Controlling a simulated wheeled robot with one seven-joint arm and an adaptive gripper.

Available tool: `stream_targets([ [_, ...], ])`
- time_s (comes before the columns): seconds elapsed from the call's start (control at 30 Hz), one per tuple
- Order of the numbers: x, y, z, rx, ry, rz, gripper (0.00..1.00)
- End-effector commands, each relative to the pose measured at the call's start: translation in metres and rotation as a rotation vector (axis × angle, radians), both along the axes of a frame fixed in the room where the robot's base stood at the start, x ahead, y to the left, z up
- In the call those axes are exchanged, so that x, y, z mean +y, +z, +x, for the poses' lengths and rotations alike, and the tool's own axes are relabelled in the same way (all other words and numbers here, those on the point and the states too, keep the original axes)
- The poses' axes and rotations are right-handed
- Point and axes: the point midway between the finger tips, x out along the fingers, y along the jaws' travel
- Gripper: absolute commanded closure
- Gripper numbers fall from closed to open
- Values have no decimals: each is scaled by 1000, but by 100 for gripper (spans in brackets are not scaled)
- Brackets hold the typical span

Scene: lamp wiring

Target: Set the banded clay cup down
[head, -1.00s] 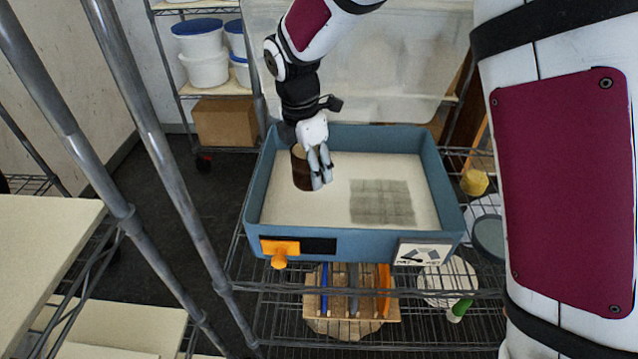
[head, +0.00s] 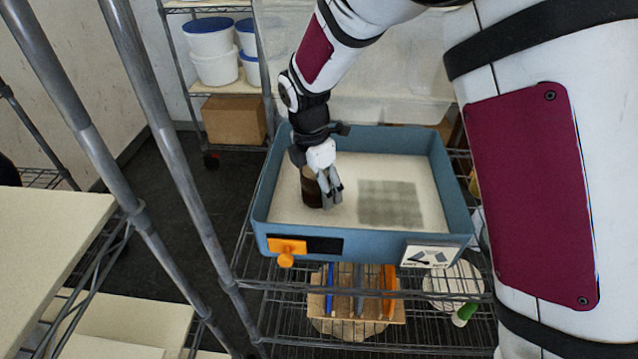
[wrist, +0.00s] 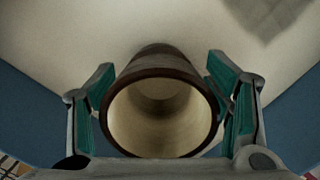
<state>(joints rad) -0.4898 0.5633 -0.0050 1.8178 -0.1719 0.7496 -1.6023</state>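The banded clay cup (head: 312,190) is dark brown with a pale inside. It stands upright on the pale floor of the blue tray (head: 345,244), left of the grey checked patch (head: 390,203). My gripper (head: 332,192) is low in the tray at the cup. In the wrist view the cup (wrist: 160,112) shows its open mouth between the two green-padded fingers of my gripper (wrist: 160,75). A narrow gap shows between each fingertip and the cup wall, so the gripper looks open around it. The cup's base is mostly hidden in the wrist view.
The tray's walls rise around the cup. The tray stands on a wire rack, with a wooden holder (head: 345,305) below. Metal posts (head: 165,130) stand at the left.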

Motion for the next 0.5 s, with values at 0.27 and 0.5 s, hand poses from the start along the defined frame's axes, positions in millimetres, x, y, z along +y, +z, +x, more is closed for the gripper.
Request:
stream_targets([
  [0.27,0,1,0,0,0,0,26],
  [0.5,2,27,-1,-4,-1,2,26],
])
